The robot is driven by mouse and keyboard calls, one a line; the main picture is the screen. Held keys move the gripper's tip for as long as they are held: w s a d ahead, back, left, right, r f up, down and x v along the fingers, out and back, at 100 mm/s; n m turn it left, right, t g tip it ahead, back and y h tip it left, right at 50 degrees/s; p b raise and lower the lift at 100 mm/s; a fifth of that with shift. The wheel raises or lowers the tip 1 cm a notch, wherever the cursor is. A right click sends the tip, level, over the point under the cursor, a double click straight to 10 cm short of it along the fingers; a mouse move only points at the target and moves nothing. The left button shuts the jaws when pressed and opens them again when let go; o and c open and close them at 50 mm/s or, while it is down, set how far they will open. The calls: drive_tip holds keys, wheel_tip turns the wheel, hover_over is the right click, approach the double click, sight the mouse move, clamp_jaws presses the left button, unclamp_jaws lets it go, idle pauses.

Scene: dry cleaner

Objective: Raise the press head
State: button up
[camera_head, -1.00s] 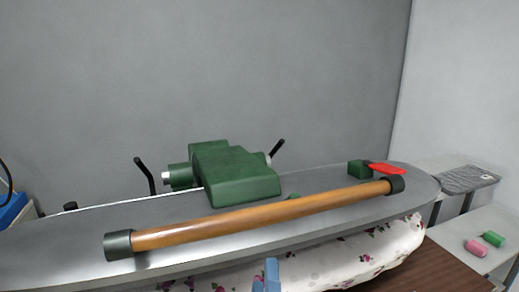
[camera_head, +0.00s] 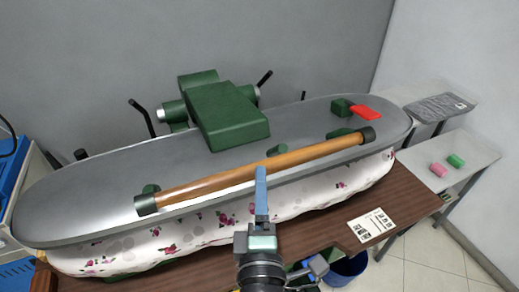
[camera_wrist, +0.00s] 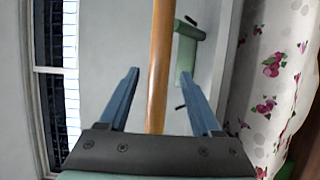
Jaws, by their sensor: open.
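The press head (camera_head: 90,195) is a long grey metal plate with a green mount (camera_head: 228,115) on top. It lies low over a flowered padded board (camera_head: 215,224), with little or no gap visible. A wooden handle bar (camera_head: 215,183) with dark end caps runs along its front side. My gripper (camera_head: 261,172) is open, its blue fingertips overlapping the middle of the bar from the front. In the wrist view, the bar (camera_wrist: 158,60) runs between the two spread fingers of my gripper (camera_wrist: 160,73). Whether the fingers touch it or fully straddle it is unclear.
A brown table (camera_head: 400,195) carries the press, with a printed card (camera_head: 371,225) at its front right. A blue bin (camera_head: 346,268) stands below. A side table at right holds pink (camera_head: 438,170) and green (camera_head: 456,161) items. A red piece (camera_head: 366,112) sits on the plate.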

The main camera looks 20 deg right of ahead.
drive_tip(key=p+x, duration=0.1)
drive_tip(key=x, duration=0.7)
drive_tip(key=shift+p, duration=0.35)
drive_tip(key=shift+w, duration=0.1)
clamp_jaws()
idle(0.9)
